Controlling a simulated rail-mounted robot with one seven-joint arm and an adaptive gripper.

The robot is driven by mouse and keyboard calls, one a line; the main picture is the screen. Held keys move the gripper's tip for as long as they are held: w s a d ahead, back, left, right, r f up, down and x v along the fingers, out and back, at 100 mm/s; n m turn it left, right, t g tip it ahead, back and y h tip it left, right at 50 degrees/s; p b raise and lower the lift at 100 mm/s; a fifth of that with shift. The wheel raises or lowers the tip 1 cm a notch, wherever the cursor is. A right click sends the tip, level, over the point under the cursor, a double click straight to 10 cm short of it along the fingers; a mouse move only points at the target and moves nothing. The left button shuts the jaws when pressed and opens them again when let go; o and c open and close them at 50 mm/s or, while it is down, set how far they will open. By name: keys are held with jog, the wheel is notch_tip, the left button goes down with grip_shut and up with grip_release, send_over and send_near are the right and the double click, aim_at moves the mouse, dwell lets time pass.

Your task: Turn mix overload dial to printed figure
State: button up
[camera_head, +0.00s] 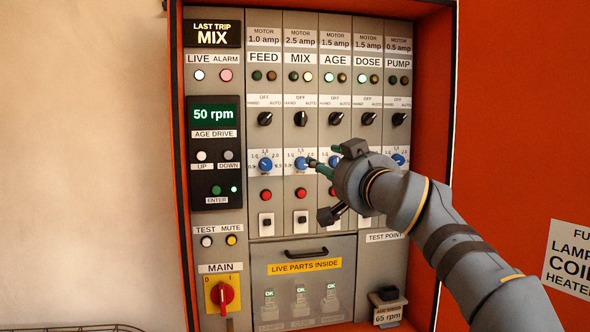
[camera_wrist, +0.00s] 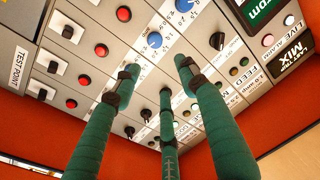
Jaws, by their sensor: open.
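The mix overload dial (camera_head: 301,163) is a blue knob with a white pointer mark in the MIX column, on a white scale plate. Its setting is too small to read. The printed plate above the MIX label (camera_head: 300,39) reads MOTOR 2.5 amp. My gripper (camera_head: 314,164) is open, its green fingertips close to the right side of this dial in the head view. In the wrist view, the open green fingers (camera_wrist: 160,76) point at the panel, and the mix dial (camera_wrist: 154,39) shows just beyond them, between two fingertips. Contact cannot be told.
Other blue dials stand in the same row, including the feed dial (camera_head: 265,164) and pump dial (camera_head: 399,159). Black selector switches (camera_head: 300,118) sit above, red buttons (camera_head: 301,194) below. My arm hides part of the AGE and DOSE columns. The orange cabinet edge (camera_head: 432,120) stands at right.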

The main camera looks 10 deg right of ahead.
aim_at(304, 163)
jog(key=shift+n+g+y, duration=0.3)
jog(key=w+a+p, duration=0.1)
jog(key=w, duration=0.2)
jog(key=w+f+p, duration=0.1)
jog(key=w+p, duration=0.1)
jog(key=w, duration=0.1)
jog(key=w+a+p, duration=0.1)
jog(key=w+p, duration=0.1)
jog(key=w, duration=0.1)
jog(key=shift+a+f, duration=0.15)
jog(key=shift+a, duration=0.15)
jog(key=shift+w+f+p, duration=0.15)
jog(key=shift+w+p, duration=0.2)
jog(key=shift+w, duration=0.25)
jog(key=shift+a, duration=0.1)
jog(key=shift+c, duration=0.2)
grip_shut()
